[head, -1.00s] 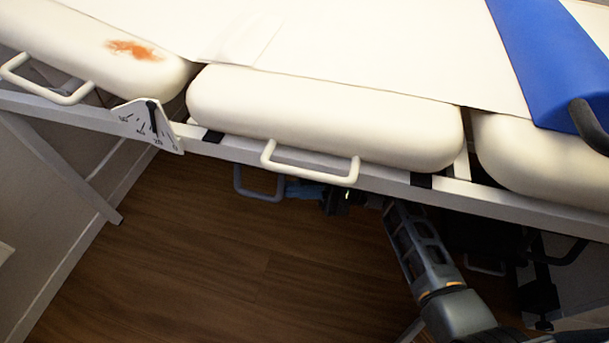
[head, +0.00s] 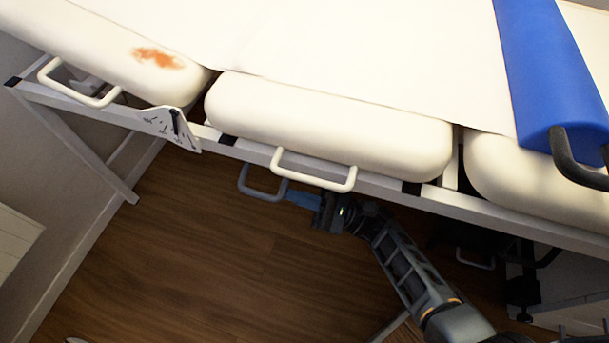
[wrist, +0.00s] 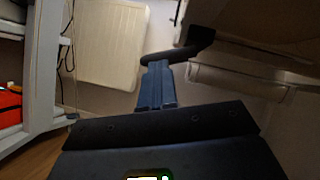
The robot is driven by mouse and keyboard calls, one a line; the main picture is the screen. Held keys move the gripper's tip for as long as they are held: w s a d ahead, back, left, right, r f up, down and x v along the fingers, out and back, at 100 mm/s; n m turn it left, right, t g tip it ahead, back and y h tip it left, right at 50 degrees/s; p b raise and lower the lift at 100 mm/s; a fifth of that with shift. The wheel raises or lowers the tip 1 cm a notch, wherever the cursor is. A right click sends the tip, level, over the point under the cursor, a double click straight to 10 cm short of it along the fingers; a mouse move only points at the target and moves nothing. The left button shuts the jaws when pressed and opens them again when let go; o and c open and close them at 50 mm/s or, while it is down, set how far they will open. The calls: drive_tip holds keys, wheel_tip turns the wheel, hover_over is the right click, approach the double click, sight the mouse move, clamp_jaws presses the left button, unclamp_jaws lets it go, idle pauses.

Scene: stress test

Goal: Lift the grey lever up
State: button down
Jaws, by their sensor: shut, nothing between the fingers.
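The grey lever (head: 262,190) is a dark loop handle below the bed's side rail, left of and under the white rail handle. In the wrist view the lever (wrist: 180,52) crosses just beyond the fingertips. My gripper (head: 290,196) has blue fingers and reaches in from the right, with its tips at the lever's right end. In the wrist view my gripper (wrist: 156,68) has its fingers together and nothing between them. The tips look very close to the lever; I cannot tell whether they touch it.
The bed's cream cushions (head: 325,125) and side frame (head: 400,186) lie directly above my arm. A white handle (head: 315,172) juts out near the lever. A blue bolster (head: 550,75) lies on the bed. An angle gauge (head: 172,125) hangs at left. The wooden floor (head: 190,260) is clear.

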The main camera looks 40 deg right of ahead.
drive_tip(key=shift+a, duration=0.1)
idle(0.7)
drive_tip(key=w+f+b+v, duration=0.1)
drive_tip(key=f+b+v, duration=0.1)
drive_tip(key=v, duration=1.1)
drive_tip(key=shift+a+f+b, duration=0.2)
drive_tip(key=shift+a+b, duration=0.25)
drive_tip(key=shift+b, duration=0.4)
drive_tip(key=shift+w, duration=0.1)
